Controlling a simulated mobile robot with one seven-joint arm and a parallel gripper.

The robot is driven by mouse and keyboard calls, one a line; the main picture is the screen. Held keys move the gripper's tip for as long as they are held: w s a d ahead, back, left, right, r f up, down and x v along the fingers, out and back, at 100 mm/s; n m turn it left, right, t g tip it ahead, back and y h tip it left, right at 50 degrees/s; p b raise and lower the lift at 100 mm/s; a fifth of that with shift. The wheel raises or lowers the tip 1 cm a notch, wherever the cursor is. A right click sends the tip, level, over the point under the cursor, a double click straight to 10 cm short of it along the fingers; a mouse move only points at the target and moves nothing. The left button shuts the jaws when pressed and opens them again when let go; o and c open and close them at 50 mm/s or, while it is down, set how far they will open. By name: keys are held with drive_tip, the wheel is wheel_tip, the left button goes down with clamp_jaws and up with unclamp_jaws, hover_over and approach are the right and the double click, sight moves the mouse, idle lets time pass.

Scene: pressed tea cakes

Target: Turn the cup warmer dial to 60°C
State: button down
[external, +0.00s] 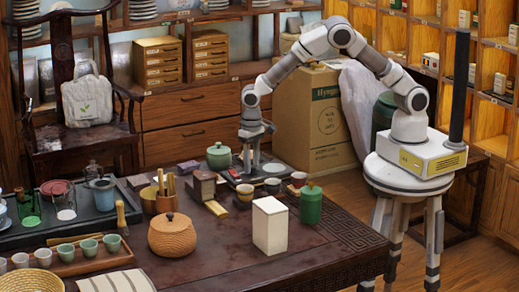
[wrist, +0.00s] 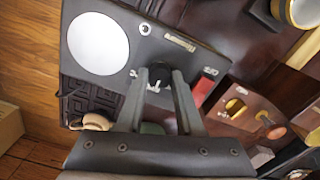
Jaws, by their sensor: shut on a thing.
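The cup warmer is a dark flat slab (wrist: 140,45) with a white round plate (wrist: 97,43) at its left in the wrist view. Its black dial (wrist: 161,69) is near the slab's lower edge, with small white marks around it that are too small to read surely. My gripper (wrist: 160,76) has one finger on each side of the dial and is shut on it. In the external view my gripper (external: 250,168) points straight down at the slab on the table; the dial itself is hidden or too small there.
A green lidded pot (external: 218,156) stands just left of my gripper. Small cups (external: 244,191) are close in front. A white box (external: 270,226) and a green canister (external: 311,204) stand nearer the table's front.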

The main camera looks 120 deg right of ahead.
sight(252, 167)
drive_tip(key=c, duration=0.5)
unclamp_jaws()
drive_tip(key=shift+c, duration=0.2)
wheel_tip(252, 167, up, 18)
drive_tip(key=p, duration=0.2)
drive_tip(key=shift+f, duration=0.25)
